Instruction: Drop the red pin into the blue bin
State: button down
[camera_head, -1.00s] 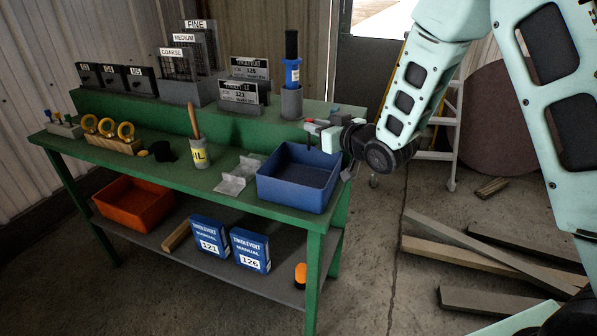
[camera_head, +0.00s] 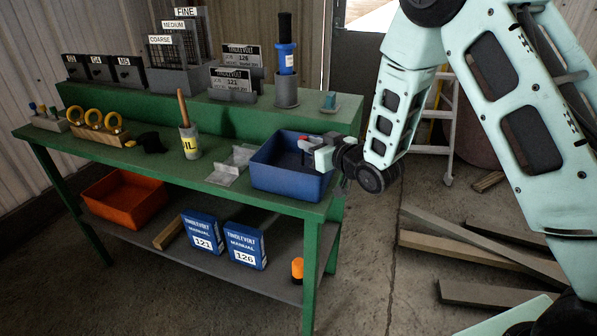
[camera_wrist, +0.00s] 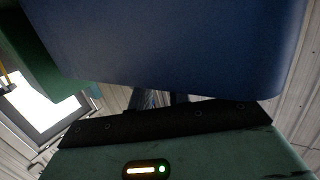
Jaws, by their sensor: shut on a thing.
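The blue bin (camera_head: 285,180) stands on the green bench's right end, open at the top. My gripper (camera_head: 306,145) is at the bin's right side, with its tips over the opening. It is shut on the red pin (camera_head: 303,138), of which only a small red bit shows by the fingertips. In the wrist view the bin's blue wall (camera_wrist: 170,45) fills the upper part. The fingers (camera_wrist: 158,98) are partly hidden behind its edge there, and the pin cannot be seen.
A grey angled bracket (camera_head: 232,165) lies left of the bin, beside an oil pot (camera_head: 190,145) with a brush. A blue bottle in a grey cup (camera_head: 286,90) stands on the raised shelf behind. An orange bin (camera_head: 125,200) and manuals (camera_head: 245,245) are below. Planks lie on the floor at right.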

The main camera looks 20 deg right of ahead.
jog(key=c, duration=1.3)
grip_release()
jog(key=shift+o, duration=0.2)
jog(key=shift+f, duration=0.1)
jog(key=p+v, duration=1.3)
jog(key=v, duration=0.4)
jog(key=shift+s, duration=0.2)
